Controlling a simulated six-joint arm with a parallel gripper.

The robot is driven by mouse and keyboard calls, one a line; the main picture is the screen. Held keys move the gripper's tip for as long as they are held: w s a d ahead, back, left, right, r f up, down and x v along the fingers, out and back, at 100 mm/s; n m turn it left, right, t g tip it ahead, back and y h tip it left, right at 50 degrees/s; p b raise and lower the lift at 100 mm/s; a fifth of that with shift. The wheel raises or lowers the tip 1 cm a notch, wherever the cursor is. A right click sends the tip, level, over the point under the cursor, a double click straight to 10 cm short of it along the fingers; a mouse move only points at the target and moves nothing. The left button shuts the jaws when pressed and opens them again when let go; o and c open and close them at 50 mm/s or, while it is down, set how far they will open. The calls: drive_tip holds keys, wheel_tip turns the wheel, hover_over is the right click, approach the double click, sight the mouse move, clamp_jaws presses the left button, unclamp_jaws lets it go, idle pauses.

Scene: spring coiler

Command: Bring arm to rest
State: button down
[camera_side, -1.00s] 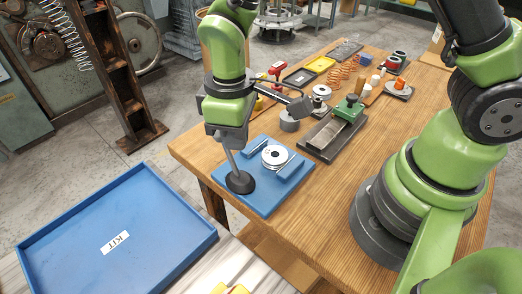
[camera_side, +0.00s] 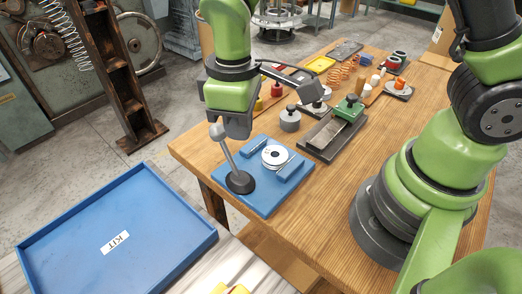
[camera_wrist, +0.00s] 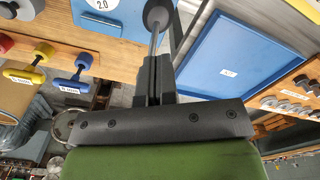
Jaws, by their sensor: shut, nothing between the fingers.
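My gripper (camera_side: 238,132) is shut and empty, above the back left part of the blue fixture plate (camera_side: 262,203) in the side view. A lever (camera_side: 227,152) with a grey knob and a round black base stands tilted on that plate, just below and left of my gripper. In the side view the gripper looks apart from the knob. In the wrist view the shut fingers (camera_wrist: 153,75) cover part of the lever's rod (camera_wrist: 154,42), and the knob is hidden. A white-topped disc (camera_side: 274,156) sits on the plate, right of the lever.
A blue kit tray (camera_side: 197,246) lies at the front left. Right of my gripper are a grey weight (camera_side: 290,120) and a vise-like block with a green part (camera_side: 346,108). Copper springs (camera_side: 340,75) and a yellow tray (camera_side: 320,64) lie farther back. The table's right middle is bare.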

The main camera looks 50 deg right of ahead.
wheel_tip(320, 180, up, 5)
drive_tip(key=shift+f, duration=0.2)
